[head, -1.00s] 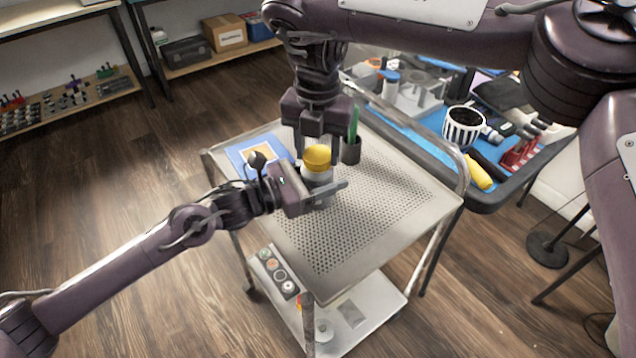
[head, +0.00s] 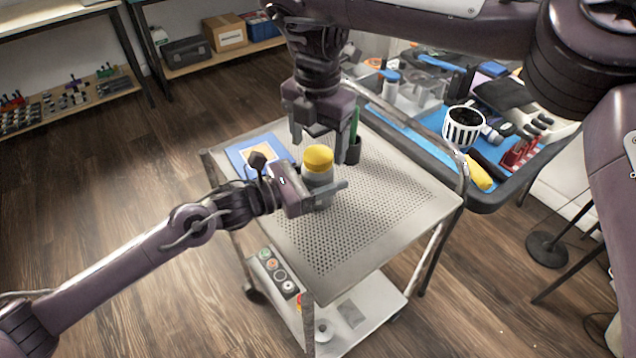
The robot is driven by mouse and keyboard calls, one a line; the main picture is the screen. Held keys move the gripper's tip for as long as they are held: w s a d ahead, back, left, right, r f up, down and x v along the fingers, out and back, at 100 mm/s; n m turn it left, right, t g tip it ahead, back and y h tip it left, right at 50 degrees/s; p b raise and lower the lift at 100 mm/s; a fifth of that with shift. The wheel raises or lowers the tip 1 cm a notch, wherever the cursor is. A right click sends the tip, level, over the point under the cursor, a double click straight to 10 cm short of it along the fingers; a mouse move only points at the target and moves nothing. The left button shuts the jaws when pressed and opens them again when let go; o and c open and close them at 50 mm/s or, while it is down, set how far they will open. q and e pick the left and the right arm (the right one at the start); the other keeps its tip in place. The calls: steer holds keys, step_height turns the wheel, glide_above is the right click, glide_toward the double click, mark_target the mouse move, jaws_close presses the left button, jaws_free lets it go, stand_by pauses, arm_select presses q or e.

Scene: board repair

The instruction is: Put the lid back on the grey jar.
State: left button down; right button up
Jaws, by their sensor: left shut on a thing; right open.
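The grey jar (head: 317,180) stands upright on the perforated cart top. The yellow lid (head: 318,157) sits on the jar's mouth and looks about level; I cannot tell whether it is screwed tight. My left gripper (head: 325,195) comes in from the left and is shut around the jar's body, low down. My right gripper (head: 325,146) points down from above, its open fingers just above and around the level of the lid, with no thing held between them. The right fingers hide a little of the space behind the lid.
A blue-framed card (head: 243,150) lies on the cart's back left corner. A dark cup (head: 353,150) with a green item stands behind the jar. The front of the cart top (head: 365,235) is clear.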

step_height(320, 180, up, 10)
stand_by(0.3)
arm_select(q)
steer(key=shift+c, duration=2.1)
jaws_free()
steer(key=shift+a, duration=0.15)
steer(key=v, duration=0.6)
steer(key=shift+s+a+f, duration=0.1)
steer(key=shift+a, duration=0.05)
steer(key=shift+s+a+b, duration=0.3)
steer(key=shift+a, duration=0.25)
arm_select(e)
steer(key=shift+f, duration=0.25)
